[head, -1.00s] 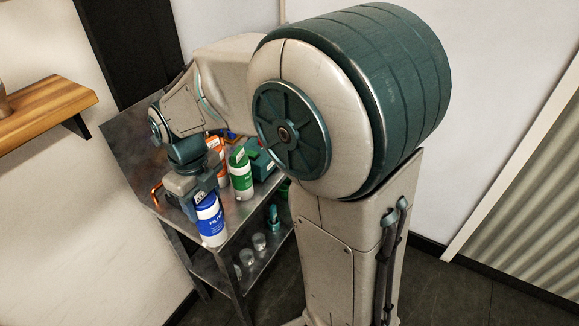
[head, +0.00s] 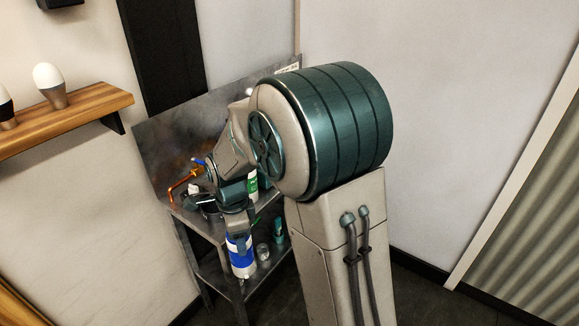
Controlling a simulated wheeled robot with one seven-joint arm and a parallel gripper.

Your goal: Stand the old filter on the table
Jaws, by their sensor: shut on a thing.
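My gripper (head: 238,228) is shut on a blue-and-white filter (head: 241,258). The filter hangs below the jaws, roughly upright. In the picture it lies over the front edge of the steel table (head: 192,222) and in front of the lower shelf. It appears held off the table top, but its exact distance from the edge cannot be told. A green-and-white filter (head: 252,186) stands on the table behind my arm, partly hidden. My arm also covers much of the table top.
A copper pipe (head: 182,187) rises at the table's left side. A steel back panel (head: 172,140) stands behind. The lower shelf holds a clear glass (head: 263,251) and a teal item (head: 279,230). A wooden wall shelf (head: 75,121) is at upper left.

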